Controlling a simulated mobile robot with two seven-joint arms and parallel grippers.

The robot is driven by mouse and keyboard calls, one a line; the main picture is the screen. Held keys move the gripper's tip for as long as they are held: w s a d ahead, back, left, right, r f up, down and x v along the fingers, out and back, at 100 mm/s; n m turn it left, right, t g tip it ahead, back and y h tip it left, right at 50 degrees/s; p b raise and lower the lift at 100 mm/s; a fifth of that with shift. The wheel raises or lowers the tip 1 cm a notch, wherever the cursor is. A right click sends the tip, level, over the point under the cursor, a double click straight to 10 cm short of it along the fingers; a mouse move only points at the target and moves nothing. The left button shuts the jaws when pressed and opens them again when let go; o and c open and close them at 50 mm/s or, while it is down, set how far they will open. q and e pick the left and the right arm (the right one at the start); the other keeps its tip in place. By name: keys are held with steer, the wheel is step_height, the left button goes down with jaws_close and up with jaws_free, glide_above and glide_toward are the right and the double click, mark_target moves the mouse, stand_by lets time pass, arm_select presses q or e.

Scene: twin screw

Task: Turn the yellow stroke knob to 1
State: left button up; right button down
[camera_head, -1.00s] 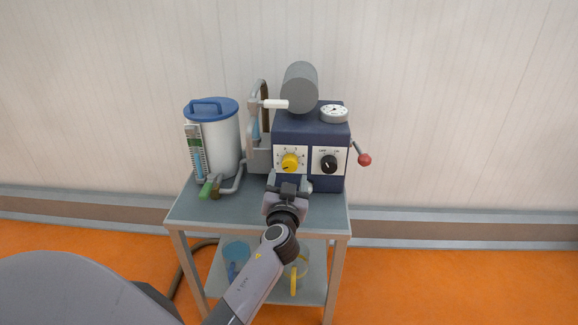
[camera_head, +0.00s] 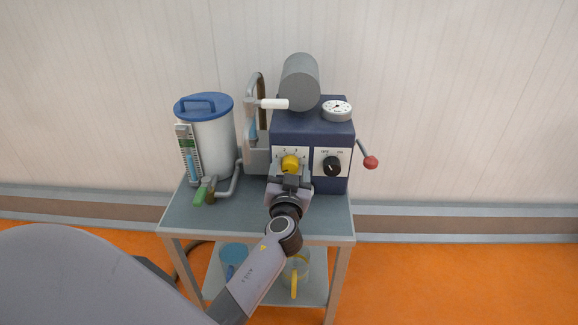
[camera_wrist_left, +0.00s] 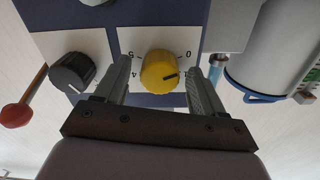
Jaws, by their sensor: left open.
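The yellow stroke knob (camera_head: 290,163) sits on a white dial plate on the front of the dark blue machine box (camera_head: 312,121). My left gripper (camera_head: 291,176) is right in front of it and hides the lower part of the plate. In the left wrist view the yellow knob (camera_wrist_left: 159,70) lies between the two open fingers of my left gripper (camera_wrist_left: 160,88), with a gap on each side. The view is upside down there; a dark pointer mark on the knob points to the right. Some dial numbers show, others are hidden. My right gripper is not in view.
A black knob (camera_head: 332,167) is beside the yellow one, with a red-ball lever (camera_head: 370,162) at the right. A blue-lidded white tank (camera_head: 208,140) and a green-handled valve (camera_head: 199,194) stand left on the cart (camera_head: 243,218). A grey cylinder (camera_head: 299,82) tops the machine.

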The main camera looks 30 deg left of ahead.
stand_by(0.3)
arm_select(q)
steer(key=c, duration=1.1)
steer(key=shift+o, duration=0.2)
